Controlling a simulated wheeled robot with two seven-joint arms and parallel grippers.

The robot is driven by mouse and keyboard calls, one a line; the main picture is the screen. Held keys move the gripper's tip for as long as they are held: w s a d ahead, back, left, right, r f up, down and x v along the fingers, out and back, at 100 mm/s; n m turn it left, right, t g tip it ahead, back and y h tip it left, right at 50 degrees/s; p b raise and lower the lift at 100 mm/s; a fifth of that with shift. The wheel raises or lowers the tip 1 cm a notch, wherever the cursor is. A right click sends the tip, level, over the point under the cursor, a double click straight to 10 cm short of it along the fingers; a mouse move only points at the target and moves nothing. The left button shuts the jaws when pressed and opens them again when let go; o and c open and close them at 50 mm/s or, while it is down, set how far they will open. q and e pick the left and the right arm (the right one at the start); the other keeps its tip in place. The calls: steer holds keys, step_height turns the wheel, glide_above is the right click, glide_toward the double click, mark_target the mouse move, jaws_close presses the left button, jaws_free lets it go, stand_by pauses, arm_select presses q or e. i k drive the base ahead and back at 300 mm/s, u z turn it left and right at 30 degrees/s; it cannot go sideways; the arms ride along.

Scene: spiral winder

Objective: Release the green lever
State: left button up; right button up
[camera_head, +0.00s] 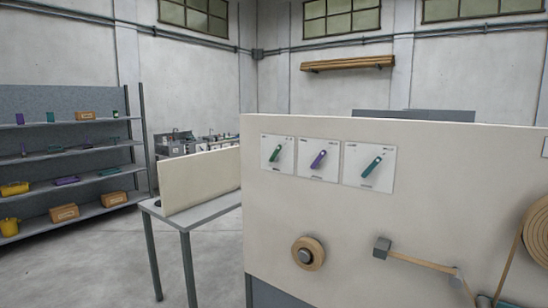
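Three levers sit on white plates on the upper left of the cream machine panel. The left one is a green lever (276,153), tilted with its top to the right. The middle one is a purple lever (318,160), tilted the same way. The right one is a teal lever (371,167), also tilted to the right and nearest to me. The labels on the plates are too small to read. Neither of my grippers is in view.
The cream machine panel (330,215) carries a small roll (308,254), a grey block (382,248) with a tan strip, and a large tan roll (538,232). A grey table (210,210) stands behind left. A shelf (85,155) stands far left. Floor between is clear.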

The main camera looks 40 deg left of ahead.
mark_target(279, 147)
steer(key=k, duration=0.6)
steer(key=u, duration=0.55)
steer(key=i, duration=1.75)
steer(key=z, duration=0.6)
